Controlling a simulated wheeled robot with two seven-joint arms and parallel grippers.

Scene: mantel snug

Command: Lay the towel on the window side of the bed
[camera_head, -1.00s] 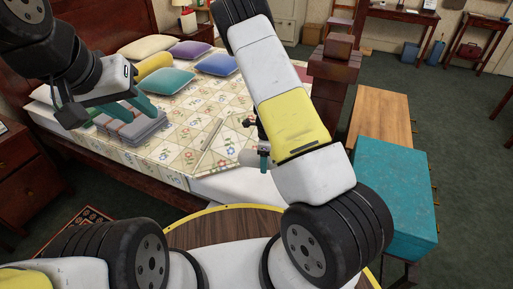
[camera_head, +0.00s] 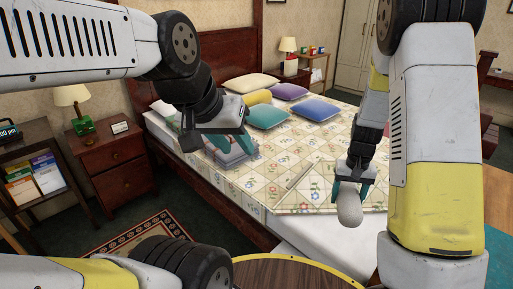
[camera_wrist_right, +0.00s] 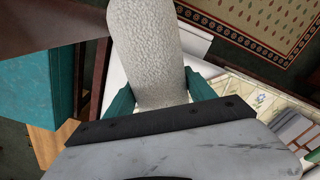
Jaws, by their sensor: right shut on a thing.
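A pale, textured rolled towel (camera_head: 349,209) is in my right gripper (camera_head: 350,189), just off the bed's near right part. In the right wrist view the towel (camera_wrist_right: 145,50) sits between the teal fingers of the right gripper (camera_wrist_right: 160,97), which is shut on it. The bed (camera_head: 262,183) has a floral patchwork quilt and a white mattress edge. My left gripper (camera_head: 236,143) is over the left side of the bed, at a folded grey cloth stack (camera_head: 230,158). Its teal fingers look apart; whether they touch the stack is unclear. No window shows.
Several pillows (camera_head: 268,113) lie near the headboard. A nightstand with a green lamp (camera_head: 80,125) stands left of the bed, and a bookshelf (camera_head: 35,175) further left. A patterned rug (camera_head: 130,240) lies in front.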

